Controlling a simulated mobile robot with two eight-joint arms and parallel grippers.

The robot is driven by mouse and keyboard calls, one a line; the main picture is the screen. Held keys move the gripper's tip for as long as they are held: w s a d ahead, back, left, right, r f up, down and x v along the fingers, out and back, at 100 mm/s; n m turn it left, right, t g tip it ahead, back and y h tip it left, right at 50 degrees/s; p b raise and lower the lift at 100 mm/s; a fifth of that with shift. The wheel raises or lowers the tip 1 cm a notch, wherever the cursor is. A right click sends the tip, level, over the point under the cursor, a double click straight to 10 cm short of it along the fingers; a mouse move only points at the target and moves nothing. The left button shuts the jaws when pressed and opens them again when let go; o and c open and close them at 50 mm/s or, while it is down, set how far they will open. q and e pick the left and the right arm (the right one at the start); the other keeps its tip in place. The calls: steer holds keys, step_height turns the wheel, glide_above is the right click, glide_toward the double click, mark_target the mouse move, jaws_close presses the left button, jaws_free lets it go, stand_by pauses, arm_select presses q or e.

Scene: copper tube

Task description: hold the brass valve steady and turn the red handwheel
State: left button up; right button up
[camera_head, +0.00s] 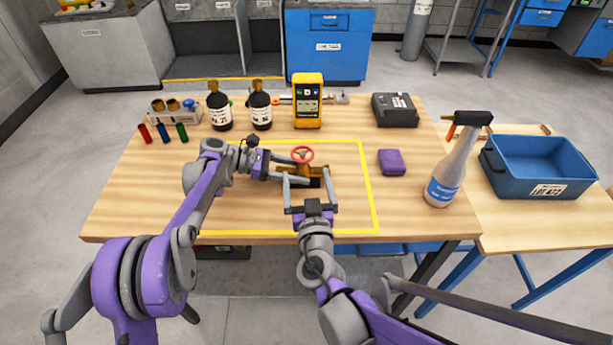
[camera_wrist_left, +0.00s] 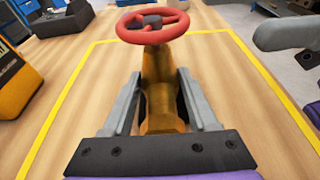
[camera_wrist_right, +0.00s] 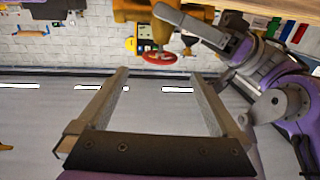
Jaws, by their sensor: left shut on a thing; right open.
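The brass valve (camera_head: 316,170) is upright in the taped area of the wooden table, with the red handwheel (camera_head: 302,154) on top. My left gripper (camera_head: 288,172) reaches in from the left and is shut on the valve body. The left wrist view shows its fingers on both sides of the brass body (camera_wrist_left: 160,90), below the handwheel (camera_wrist_left: 152,34). My right gripper (camera_head: 308,177) is open and empty on the near side of the valve. In the right wrist view the handwheel (camera_wrist_right: 159,58) appears upside down beyond the open fingertips, apart from them.
A purple block (camera_head: 391,162) lies right of the valve. A yellow meter (camera_head: 308,103), dark bottles (camera_head: 219,108) and a black box (camera_head: 395,110) stand behind. A spray bottle (camera_head: 452,172) stands at right; a blue crate (camera_head: 541,170) is on the side table. The front taped area is clear.

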mark_target(299, 161)
steer(key=a+n+h, duration=0.1)
steer(key=n+h, duration=0.1)
steer(key=n, duration=0.8)
steer(key=a+n+h, duration=0.1)
steer(key=n+h, duration=0.1)
steer(key=n, duration=0.8)
steer(key=a+n+h, duration=0.1)
steer(key=n+h, duration=0.2)
steer(key=n, duration=0.8)
steer(key=shift+w+a+g, duration=0.2)
steer(key=shift+w+g, duration=0.2)
steer(key=shift+w+d, duration=0.15)
steer(key=shift+w, duration=0.25)
steer(key=x, duration=1.1)
steer(key=shift+w, duration=0.1)
